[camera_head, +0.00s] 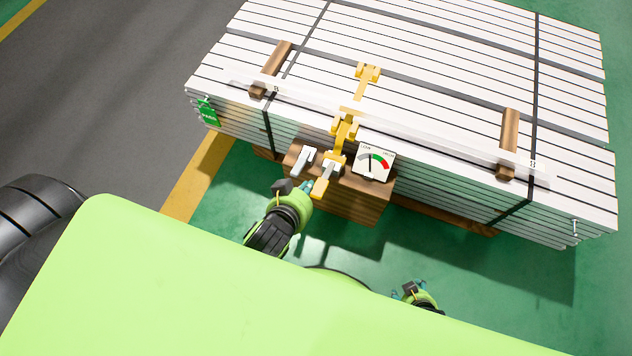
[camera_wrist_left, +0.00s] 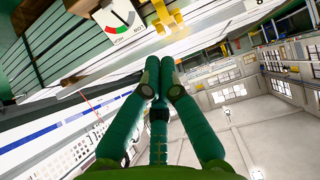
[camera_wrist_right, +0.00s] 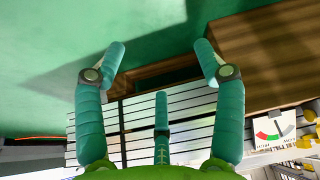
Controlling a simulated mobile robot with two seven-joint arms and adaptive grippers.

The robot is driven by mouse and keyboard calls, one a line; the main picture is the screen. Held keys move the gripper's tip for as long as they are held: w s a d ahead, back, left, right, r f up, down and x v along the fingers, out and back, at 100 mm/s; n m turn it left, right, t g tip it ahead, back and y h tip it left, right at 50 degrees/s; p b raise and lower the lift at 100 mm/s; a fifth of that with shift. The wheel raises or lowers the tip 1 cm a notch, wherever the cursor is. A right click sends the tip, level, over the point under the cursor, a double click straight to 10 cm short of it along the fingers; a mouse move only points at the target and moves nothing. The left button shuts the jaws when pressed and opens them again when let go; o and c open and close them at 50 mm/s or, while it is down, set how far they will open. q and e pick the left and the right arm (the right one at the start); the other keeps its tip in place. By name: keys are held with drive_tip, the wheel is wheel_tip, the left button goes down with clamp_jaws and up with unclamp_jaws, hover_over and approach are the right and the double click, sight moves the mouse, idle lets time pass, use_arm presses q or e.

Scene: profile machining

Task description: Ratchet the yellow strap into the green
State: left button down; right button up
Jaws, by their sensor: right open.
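The yellow strap (camera_head: 360,90) runs over the front edge of the stack of white profiles (camera_head: 430,60) to a yellow ratchet (camera_head: 345,127). A yellow-ended lever (camera_head: 322,185) sticks out below it. A white gauge (camera_head: 373,162) with green and red zones stands right of the ratchet; it also shows in the left wrist view (camera_wrist_left: 122,22). I cannot read its needle surely. My left gripper (camera_head: 305,187) is beside the lever, its fingertips together with nothing visible between them. My right gripper (camera_head: 410,289) is open and empty, low and away from the stack.
A wooden block (camera_head: 350,202) sits under the ratchet and gauge. A grey-ended lever (camera_head: 301,160) stands left of the yellow one. Wooden battens (camera_head: 509,135) and dark bands (camera_head: 535,80) cross the stack. Green floor is free at the front right.

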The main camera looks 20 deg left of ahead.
use_arm(q)
drive_tip(key=b, duration=0.3)
hover_over(316, 188)
drive_tip(key=w, duration=0.2)
wheel_tip(316, 188, down, 6)
drive_tip(key=shift+s+f, duration=0.1)
drive_tip(key=shift+f, duration=0.1)
drive_tip(key=shift+s+f+b, duration=0.2)
drive_tip(key=shift+s+f, duration=0.2)
drive_tip(key=shift+f, duration=0.2)
drive_tip(key=shift+s+f+b, duration=0.2)
drive_tip(key=shift+s+f, duration=0.15)
drive_tip(key=shift+f, duration=0.2)
drive_tip(key=shift+s+f, duration=0.3)
drive_tip(key=shift+f, duration=0.15)
use_arm(e)
drive_tip(key=shift+s+a+r+g, duration=0.2)
drive_tip(key=shift+s+r+g, duration=0.25)
drive_tip(key=shift+s+g, duration=0.05)
drive_tip(key=shift+s+a+r+g, duration=0.2)
drive_tip(key=shift+s+r+g, duration=0.2)
drive_tip(key=shift+s+g, duration=0.1)
use_arm(q)
drive_tip(key=shift+f+b, duration=0.15)
drive_tip(key=shift+b, duration=0.2)
